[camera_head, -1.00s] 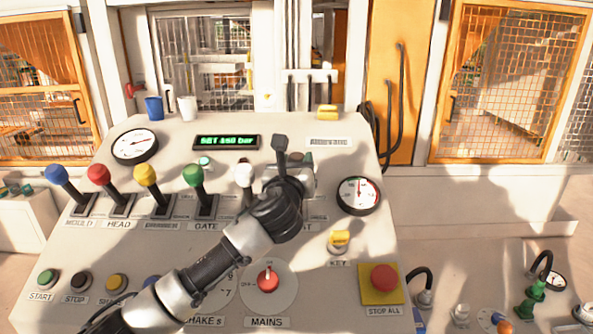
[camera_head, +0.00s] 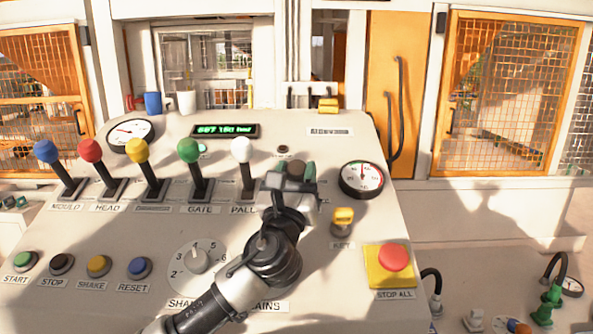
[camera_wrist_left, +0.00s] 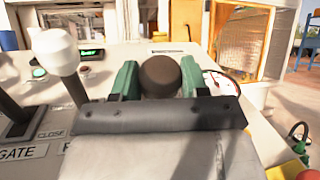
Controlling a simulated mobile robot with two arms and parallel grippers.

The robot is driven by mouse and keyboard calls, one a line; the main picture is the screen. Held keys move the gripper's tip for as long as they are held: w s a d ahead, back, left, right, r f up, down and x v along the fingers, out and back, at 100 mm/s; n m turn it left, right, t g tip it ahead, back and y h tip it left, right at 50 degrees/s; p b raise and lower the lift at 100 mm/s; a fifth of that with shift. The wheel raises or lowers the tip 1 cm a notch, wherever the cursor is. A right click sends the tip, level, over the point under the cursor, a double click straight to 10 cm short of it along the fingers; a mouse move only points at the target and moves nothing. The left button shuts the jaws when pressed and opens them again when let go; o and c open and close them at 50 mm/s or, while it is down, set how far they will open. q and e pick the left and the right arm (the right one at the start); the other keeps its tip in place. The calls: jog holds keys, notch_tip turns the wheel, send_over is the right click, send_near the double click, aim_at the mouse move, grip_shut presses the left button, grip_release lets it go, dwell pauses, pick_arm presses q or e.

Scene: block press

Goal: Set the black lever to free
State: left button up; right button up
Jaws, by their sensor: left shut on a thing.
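The black lever's round dark knob (camera_wrist_left: 160,75) sits between the green fingertips in the left wrist view. My left gripper (camera_head: 297,172) is shut on this knob, at the right end of the lever row in the head view. The gripper and wrist hide the lever's shaft, slot and position labels, so its setting cannot be read. My right gripper is not in view.
The white lever (camera_head: 240,150) stands just left of my gripper, with green (camera_head: 188,150), yellow, red and blue levers farther left. A pressure gauge (camera_head: 361,180) and yellow key (camera_head: 343,217) are close on the right. The red stop button (camera_head: 394,257) is lower right.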

pick_arm(q)
jog(key=shift+f, duration=0.3)
jog(key=o, duration=1.3)
jog(key=shift+r, duration=0.1)
jog(key=shift+c, duration=0.2)
jog(key=b+v, duration=0.2)
jog(key=v, duration=0.9)
